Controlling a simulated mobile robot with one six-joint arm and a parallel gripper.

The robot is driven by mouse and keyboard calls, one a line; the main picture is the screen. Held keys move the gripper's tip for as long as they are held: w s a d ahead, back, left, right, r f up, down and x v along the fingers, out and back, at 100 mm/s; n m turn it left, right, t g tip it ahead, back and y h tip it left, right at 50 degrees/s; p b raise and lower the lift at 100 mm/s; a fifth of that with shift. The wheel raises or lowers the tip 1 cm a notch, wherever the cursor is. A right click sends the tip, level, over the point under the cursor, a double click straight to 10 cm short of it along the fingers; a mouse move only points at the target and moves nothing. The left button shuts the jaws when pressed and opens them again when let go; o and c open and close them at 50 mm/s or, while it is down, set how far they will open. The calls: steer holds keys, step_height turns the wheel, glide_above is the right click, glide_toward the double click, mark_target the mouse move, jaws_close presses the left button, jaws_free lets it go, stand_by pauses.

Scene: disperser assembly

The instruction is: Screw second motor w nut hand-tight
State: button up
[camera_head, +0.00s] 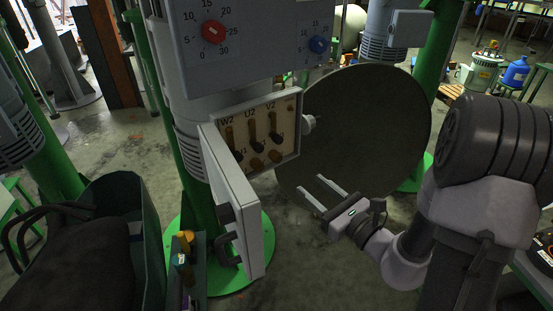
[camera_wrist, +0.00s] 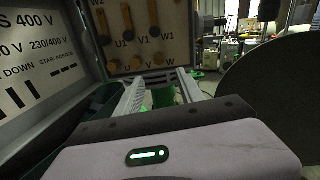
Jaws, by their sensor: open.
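The motor's open terminal box (camera_head: 290,103) has a beige terminal panel marked W2, U2, V2 in the head view; it also fills the top of the wrist view (camera_wrist: 178,38). Brown studs or nuts (camera_head: 257,163) and dark bars sit on the panel in two rows. Which piece is the second nut, and how tight any nut is, I cannot tell. My gripper (camera_head: 310,183) is open with nothing visible between its fingers. It is to the lower right of the panel in the head view. In the wrist view its fingers (camera_wrist: 160,76) point toward the panel's lower edge, apparently without touching.
The box's open door (camera_head: 232,200) swings out to the left; its printed inside shows in the wrist view (camera_wrist: 38,55). A large dark disc (camera_head: 375,130) stands behind my gripper. A dark green bin (camera_head: 153,225) is at lower left. A control panel (camera_head: 250,40) is above.

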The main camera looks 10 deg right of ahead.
mark_target(279, 160)
steer(key=p+x, duration=0.1)
steer(key=x, duration=1.3)
steer(key=shift+s+f, duration=0.1)
jaws_close()
